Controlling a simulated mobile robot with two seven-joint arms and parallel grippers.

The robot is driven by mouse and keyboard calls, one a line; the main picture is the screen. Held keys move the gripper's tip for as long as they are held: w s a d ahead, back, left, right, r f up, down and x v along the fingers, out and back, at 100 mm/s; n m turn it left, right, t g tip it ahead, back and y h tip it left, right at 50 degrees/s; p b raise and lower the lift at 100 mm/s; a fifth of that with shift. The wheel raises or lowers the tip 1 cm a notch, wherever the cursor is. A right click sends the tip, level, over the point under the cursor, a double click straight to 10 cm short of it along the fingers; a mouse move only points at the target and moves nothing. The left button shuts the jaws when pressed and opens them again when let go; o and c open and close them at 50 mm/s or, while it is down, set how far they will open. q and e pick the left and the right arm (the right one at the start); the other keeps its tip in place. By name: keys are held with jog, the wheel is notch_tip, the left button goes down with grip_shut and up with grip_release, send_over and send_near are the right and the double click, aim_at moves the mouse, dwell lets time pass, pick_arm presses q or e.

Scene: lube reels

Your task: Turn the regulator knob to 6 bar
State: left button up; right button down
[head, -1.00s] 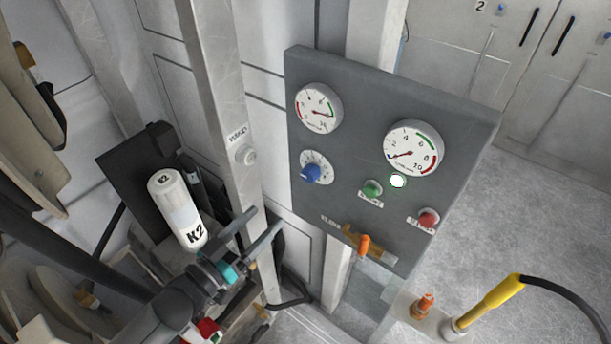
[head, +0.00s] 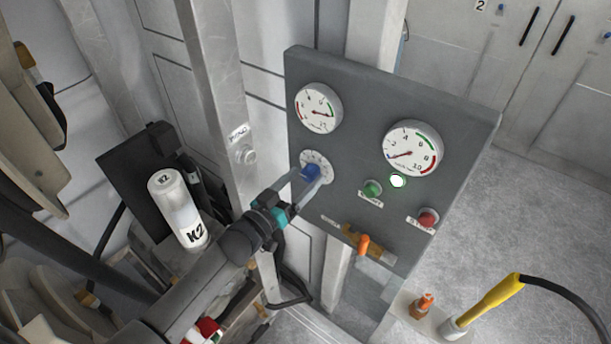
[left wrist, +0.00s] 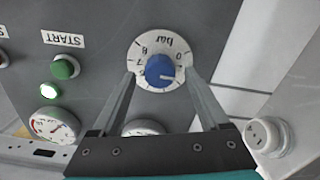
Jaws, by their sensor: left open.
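The blue regulator knob (head: 311,172) sits on a white round scale on the grey panel (head: 345,120). In the left wrist view the knob (left wrist: 160,70) shows a white pointer line aimed to the right, near the low end of the "bar" scale (left wrist: 163,42). My left gripper (head: 308,178) is open, its two fingers on either side of the knob; I cannot tell whether they touch it. The upper left gauge (head: 318,108) and the larger right gauge (head: 412,149) are on the same panel. My right gripper is not in view.
A green START button (head: 373,188), a lit white-green lamp (head: 398,181) and a red button (head: 428,218) sit right of the knob. An orange-handled valve (head: 364,243) is below. A white K2 cartridge (head: 178,210) stands left of my arm, beside a metal post (head: 228,90).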

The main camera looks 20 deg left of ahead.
pick_arm(q)
jog(key=shift+w+d, duration=0.2)
jog(key=shift+w, duration=0.45)
grip_shut()
